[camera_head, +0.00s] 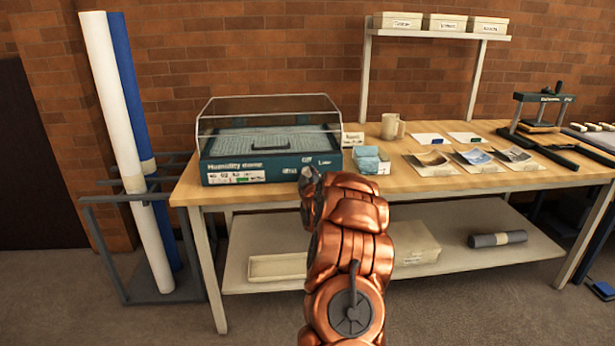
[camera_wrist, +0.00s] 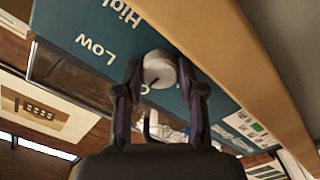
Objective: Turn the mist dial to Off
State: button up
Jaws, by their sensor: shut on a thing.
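The humidity dome (camera_head: 262,168) is a teal box with a clear lid, standing on the left part of the wooden table. Its front panel has "Off", "High" and "Low" lettering at the right. The mist dial (camera_wrist: 158,68) is a round pale knob on the teal panel in the wrist view, with "Low" and "High" printed nearby. A small dark mark shows near its lower edge; I cannot tell which label it points to. My gripper (camera_wrist: 159,72) has one finger on each side of the dial, shut on it. In the head view my gripper (camera_head: 310,180) hides the dial.
The wooden table (camera_head: 408,181) carries a blue stack (camera_head: 368,160) right of the dome, a beige mug (camera_head: 391,127) and several picture sheets. A lower shelf (camera_head: 470,262) holds a grey roll (camera_head: 497,239). White and blue rolls stand in a rack at left.

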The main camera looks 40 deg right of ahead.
jog(key=shift+w+a, duration=0.1)
dwell(0.4)
jog(key=o, duration=1.1)
jog(key=shift+o, duration=0.2)
jog(key=v, duration=1.2)
